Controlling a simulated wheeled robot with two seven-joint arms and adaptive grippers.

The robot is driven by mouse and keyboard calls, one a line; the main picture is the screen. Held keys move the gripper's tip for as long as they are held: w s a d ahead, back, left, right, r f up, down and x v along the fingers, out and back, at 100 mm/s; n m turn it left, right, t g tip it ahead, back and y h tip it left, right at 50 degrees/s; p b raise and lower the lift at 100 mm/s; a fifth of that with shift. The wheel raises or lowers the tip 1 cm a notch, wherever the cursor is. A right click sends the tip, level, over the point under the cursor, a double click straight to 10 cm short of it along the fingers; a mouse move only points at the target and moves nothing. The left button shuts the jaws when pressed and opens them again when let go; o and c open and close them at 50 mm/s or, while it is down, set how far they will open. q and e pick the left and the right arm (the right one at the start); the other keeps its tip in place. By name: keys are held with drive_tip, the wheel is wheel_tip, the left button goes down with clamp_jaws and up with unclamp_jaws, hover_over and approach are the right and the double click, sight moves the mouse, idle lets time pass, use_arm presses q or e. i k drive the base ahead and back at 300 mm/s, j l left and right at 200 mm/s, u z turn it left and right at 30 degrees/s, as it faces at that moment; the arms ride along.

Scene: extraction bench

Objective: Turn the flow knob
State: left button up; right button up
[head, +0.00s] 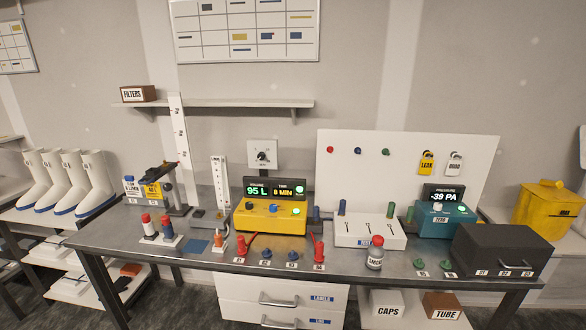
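I cannot tell for certain which control is the flow knob. Neither of my grippers shows in the head view.
The metal bench (200,262) also carries a white unit (370,232), a teal pressure unit reading "-39 PA" (445,222), a black box (495,250) and several small coloured fittings along the front. A shelf (230,104) hangs above the left side.

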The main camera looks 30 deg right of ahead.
sight(248, 205)
drive_tip(key=i+j+z, duration=0.25)
drive_tip(key=i+j, duration=0.25)
drive_tip(key=j, duration=0.15)
drive_tip(key=i+j+z, duration=0.3)
drive_tip(key=i+j, duration=0.15)
drive_tip(key=j, duration=0.3)
drive_tip(key=i+j+z, duration=0.15)
drive_tip(key=j, duration=0.3)
drive_tip(key=i, duration=0.05)
